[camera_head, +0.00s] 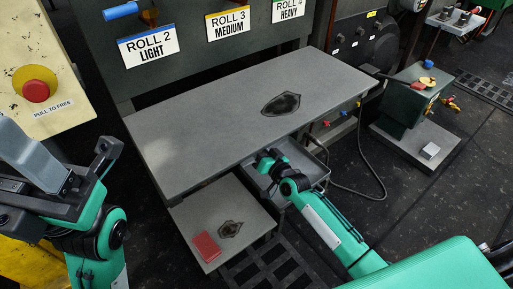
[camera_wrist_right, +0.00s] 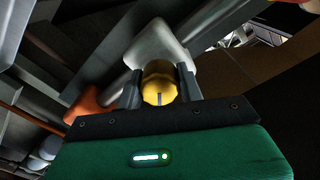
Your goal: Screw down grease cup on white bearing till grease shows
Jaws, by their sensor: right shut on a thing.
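In the right wrist view, a yellow grease cup (camera_wrist_right: 158,84) with a dark slot or mark sits between the two dark fingers of my right gripper (camera_wrist_right: 160,90). The gripper is shut on the cup. A white bearing (camera_wrist_right: 160,42) is right behind the cup, on a grey bar under the table. No grease can be made out. In the head view, my right gripper (camera_head: 268,158) reaches under the table's front edge, and the cup and bearing are hidden. My left gripper (camera_head: 72,160) is at the far left, its fingers apart and empty.
An orange bearing (camera_wrist_right: 88,106) sits farther left along the bar in the right wrist view. A grey table (camera_head: 230,120) covers the work spot. A cream box with a red button (camera_head: 36,91) stands left.

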